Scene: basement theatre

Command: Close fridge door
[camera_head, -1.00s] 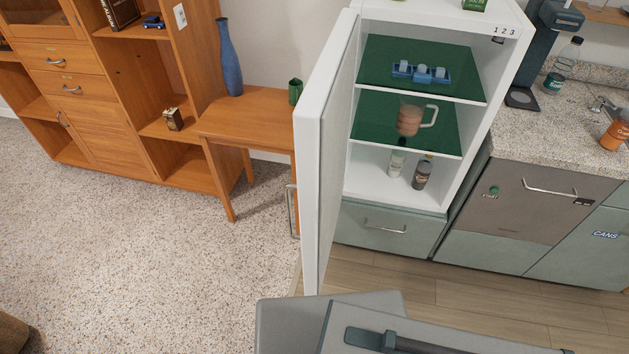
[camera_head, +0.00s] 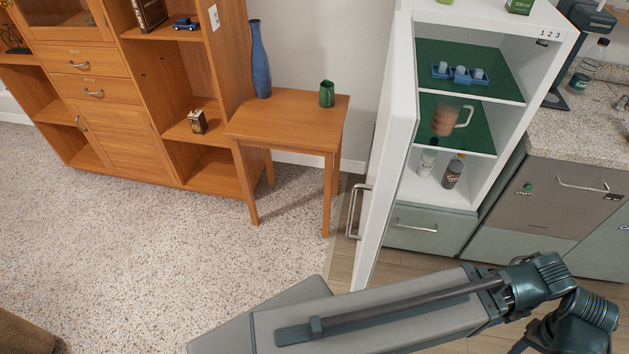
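The fridge (camera_head: 536,28) stands at the right with its white door (camera_head: 394,140) open. I see the door nearly edge-on. It points toward me, and its metal handle (camera_head: 354,212) sticks out on the left side. Inside are green shelves with a blue holder (camera_head: 460,74), a pitcher (camera_head: 447,118) and small bottles (camera_head: 452,174). One of my arms crosses the lower part of the view, in front of the door's lower end; I cannot tell whether it touches the door. Neither gripper shows.
A wooden side table (camera_head: 288,122) with a blue vase (camera_head: 260,60) and a green cup (camera_head: 326,94) stands left of the door. A wooden cabinet (camera_head: 110,130) is farther left. A counter (camera_head: 585,140) is at the right.

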